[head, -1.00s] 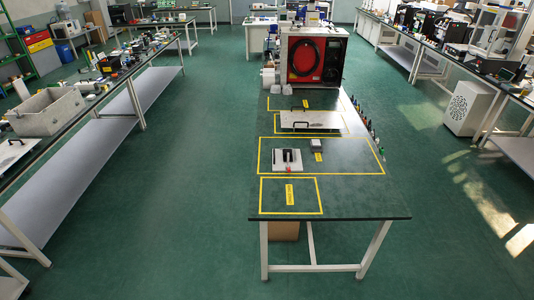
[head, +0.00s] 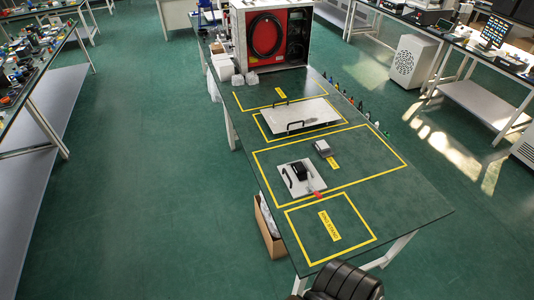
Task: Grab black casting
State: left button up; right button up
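A black block-like part, which looks like the black casting (head: 299,171), sits on a white plate (head: 299,187) on the dark green workbench (head: 375,195). The plate lies inside the large yellow outlined zone. A black handle (head: 287,178) stands at the plate's left side, and a small red piece (head: 317,194) is at its near right corner. Neither of my grippers can be made out in the head view.
A small grey box (head: 323,148) lies behind the plate. Farther back are a white panel with handles (head: 300,116) and a cabinet with a red interior (head: 270,40). Small bottles line the right edge. A cardboard box (head: 268,230) stands below. Open floor (head: 140,190) lies left.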

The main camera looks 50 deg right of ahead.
aim_at(299, 169)
jog(key=i, duration=1.9)
jog(key=z, duration=3.45)
jog(key=i, duration=0.1)
jog(key=u, duration=0.4)
